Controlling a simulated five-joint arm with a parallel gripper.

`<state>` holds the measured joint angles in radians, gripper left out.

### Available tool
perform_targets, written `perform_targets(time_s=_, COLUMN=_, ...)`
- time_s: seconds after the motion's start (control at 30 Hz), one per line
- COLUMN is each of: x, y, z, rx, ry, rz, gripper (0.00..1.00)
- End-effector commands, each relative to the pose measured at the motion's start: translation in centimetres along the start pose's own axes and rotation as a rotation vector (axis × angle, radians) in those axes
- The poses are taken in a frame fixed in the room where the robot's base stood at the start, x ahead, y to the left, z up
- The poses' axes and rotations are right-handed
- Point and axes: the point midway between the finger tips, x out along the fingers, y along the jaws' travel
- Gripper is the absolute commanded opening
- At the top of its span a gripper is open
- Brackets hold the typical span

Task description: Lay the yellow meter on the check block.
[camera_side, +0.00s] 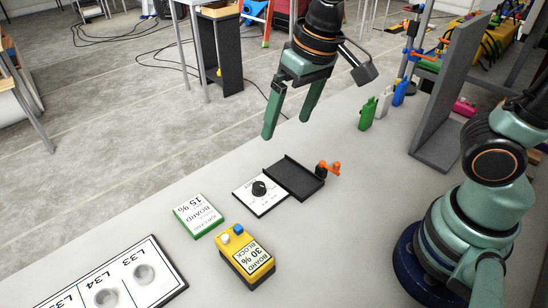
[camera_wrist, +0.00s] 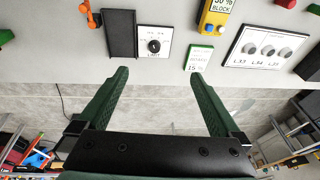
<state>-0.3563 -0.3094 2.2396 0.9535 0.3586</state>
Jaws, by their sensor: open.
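The yellow meter (camera_side: 245,256), with white and blue buttons and a label reading "BOARD 30 % BLOCK", lies on the grey table in the side view. It also shows at the top of the wrist view (camera_wrist: 214,20), partly cut off. The flat green-edged block with a white face reading "BOARD 15 %" (camera_side: 198,216), which looks like the check block, lies just left of the meter, apart from it. It also shows in the wrist view (camera_wrist: 199,58). Nothing lies on it. My gripper (camera_side: 286,127) is open and empty, raised above the table's far edge, away from both.
A white dial plate (camera_side: 250,202) and an empty black tray (camera_side: 289,182) lie beside the block, with an orange lever (camera_side: 330,169) at the tray. A panel with round knobs (camera_side: 122,290) lies at the lower left. Small coloured bottles (camera_side: 367,114) and a grey upright board (camera_side: 447,95) stand right.

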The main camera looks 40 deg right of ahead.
Motion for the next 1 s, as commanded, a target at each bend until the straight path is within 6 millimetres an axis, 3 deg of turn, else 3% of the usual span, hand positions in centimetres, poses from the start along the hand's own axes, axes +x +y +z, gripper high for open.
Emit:
perform_targets(time_s=0.03, x=-1.0, y=2.2, z=-0.1, rx=0.011, ry=0.048, rz=0.003, gripper=1.0)
perform_targets(time_s=0.1, x=-1.9, y=4.8, z=0.1, rx=0.006, ry=0.103, rz=0.014, gripper=1.0)
perform_targets(time_s=0.2, x=-2.9, y=7.7, z=0.6, rx=-0.003, ry=0.168, rz=0.038, gripper=1.0)
perform_targets(time_s=0.33, x=-3.7, y=10.2, z=1.3, rx=-0.014, ry=0.225, rz=0.069, gripper=1.0)
perform_targets(time_s=0.5, x=-3.9, y=11.3, z=1.7, rx=-0.023, ry=0.25, rz=0.088, gripper=1.0)
perform_targets(time_s=1.0, x=-3.9, y=11.3, z=1.7, rx=-0.024, ry=0.25, rz=0.087, gripper=1.0)
